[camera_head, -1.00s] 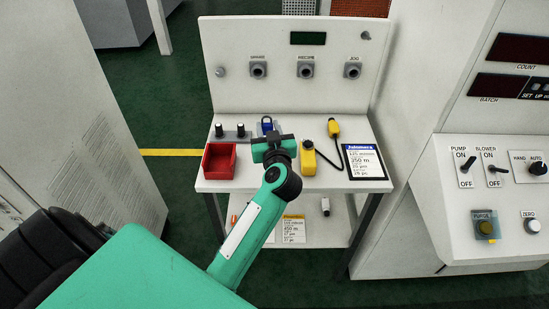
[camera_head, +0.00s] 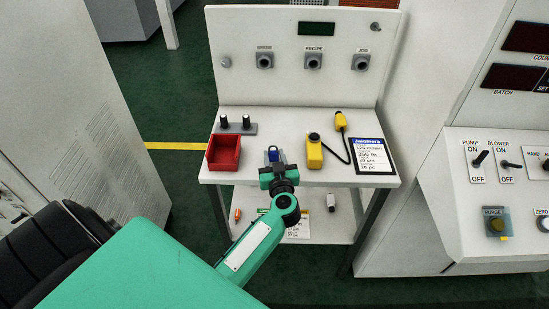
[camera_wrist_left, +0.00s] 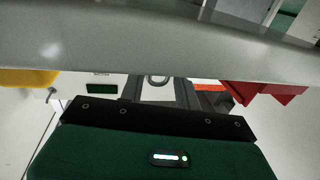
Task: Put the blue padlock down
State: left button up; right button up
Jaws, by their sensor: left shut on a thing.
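The blue padlock (camera_head: 273,153) shows just beyond the jaws of my left gripper (camera_head: 277,168), over the front part of the white bench top, between the red bin and the yellow pendant. The gripper is shut on it, and the jaws hide its lower part. I cannot tell whether the padlock touches the bench top. In the left wrist view, a grey shackle-like loop (camera_wrist_left: 157,79) shows between the dark fingers of the left gripper (camera_wrist_left: 160,92); no blue body shows there. My right gripper is not in view.
A yellow pendant (camera_head: 314,151) and a label card (camera_head: 372,156) are at right. Bare bench top lies behind the padlock. A lower shelf (camera_head: 330,222) holds small items.

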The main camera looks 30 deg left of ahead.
pick_arm(q)
jog(key=shift+f, duration=0.1)
jog(key=o, duration=1.1)
jog(key=shift+s+d, duration=0.1)
jog(key=b+v, duration=0.1)
jog(key=v, duration=1)
jog(key=shift+s+d, duration=0.25)
jog(key=shift+d, duration=0.05)
